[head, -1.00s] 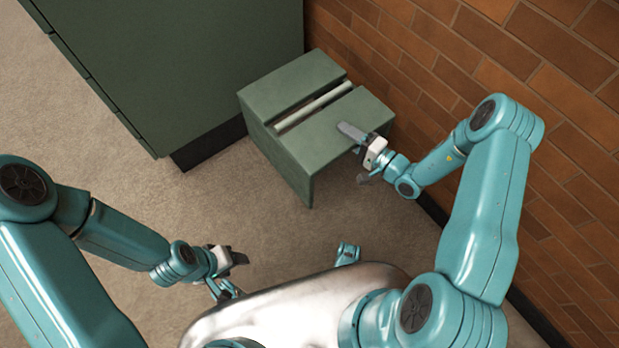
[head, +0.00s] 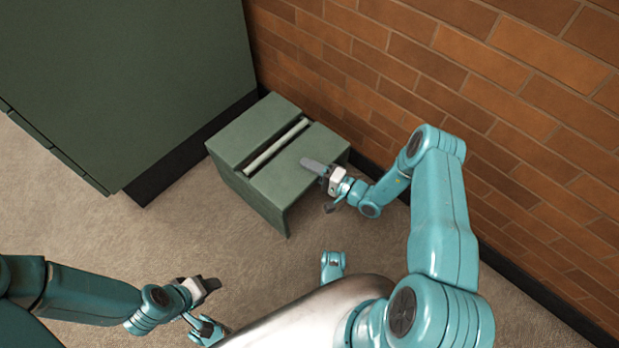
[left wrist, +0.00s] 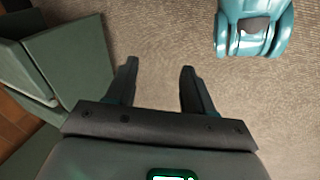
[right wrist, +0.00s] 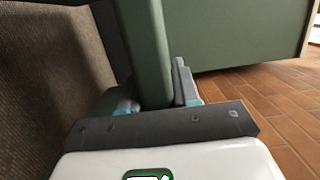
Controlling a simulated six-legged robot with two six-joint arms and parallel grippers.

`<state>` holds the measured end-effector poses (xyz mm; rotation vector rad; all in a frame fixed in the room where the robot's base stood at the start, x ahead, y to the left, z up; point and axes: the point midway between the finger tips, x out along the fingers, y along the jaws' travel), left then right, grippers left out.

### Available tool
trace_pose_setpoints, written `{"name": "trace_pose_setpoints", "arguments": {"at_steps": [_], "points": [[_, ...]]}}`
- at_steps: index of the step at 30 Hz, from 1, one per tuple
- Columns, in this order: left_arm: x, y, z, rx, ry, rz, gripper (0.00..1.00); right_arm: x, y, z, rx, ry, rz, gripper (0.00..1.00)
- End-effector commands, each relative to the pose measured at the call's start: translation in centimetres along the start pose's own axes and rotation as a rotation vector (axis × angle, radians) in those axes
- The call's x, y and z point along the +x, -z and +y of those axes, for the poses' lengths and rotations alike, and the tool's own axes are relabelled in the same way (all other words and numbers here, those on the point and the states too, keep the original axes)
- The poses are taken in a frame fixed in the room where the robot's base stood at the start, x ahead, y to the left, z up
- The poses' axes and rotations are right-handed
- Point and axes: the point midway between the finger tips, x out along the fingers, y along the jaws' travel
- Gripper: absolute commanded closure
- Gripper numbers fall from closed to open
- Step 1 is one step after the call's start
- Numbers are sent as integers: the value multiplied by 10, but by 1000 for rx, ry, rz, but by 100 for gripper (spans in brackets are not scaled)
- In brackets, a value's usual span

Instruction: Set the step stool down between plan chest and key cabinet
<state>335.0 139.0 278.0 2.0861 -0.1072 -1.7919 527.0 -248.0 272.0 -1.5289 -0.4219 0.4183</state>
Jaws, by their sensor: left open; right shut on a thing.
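The step stool (head: 290,172) is green, with a slot and a pale bar across its top. It is upright, close to the brick wall. My right gripper (head: 323,186) is shut on the stool's near right edge. In the right wrist view a green stool panel (right wrist: 147,45) sits between the fingers. I cannot tell whether its feet touch the floor. A big green cabinet with drawer seams (head: 120,80), probably the plan chest, stands behind and left of the stool. My left gripper (left wrist: 160,78) is open and empty over the floor. I cannot identify a key cabinet.
A brick wall (head: 450,75) with a dark skirting runs along the right, close to the stool and my right arm. The carpet (head: 130,230) in front of the chest and left of the stool is bare.

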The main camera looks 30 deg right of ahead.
Motion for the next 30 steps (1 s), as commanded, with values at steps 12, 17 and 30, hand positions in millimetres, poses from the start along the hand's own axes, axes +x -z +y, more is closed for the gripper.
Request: {"name": "trace_pose_setpoints", "arguments": {"at_steps": [12,17,30], "points": [[24,15,-8,13,-2,59,47,0,0,41,-4,7,0,100],[23,15,-7,13,-2,59,47,0,0,40,-3,7,0,100],[23,15,-7,13,-2,58,47,0,0,44,0,0,0,43]]}}
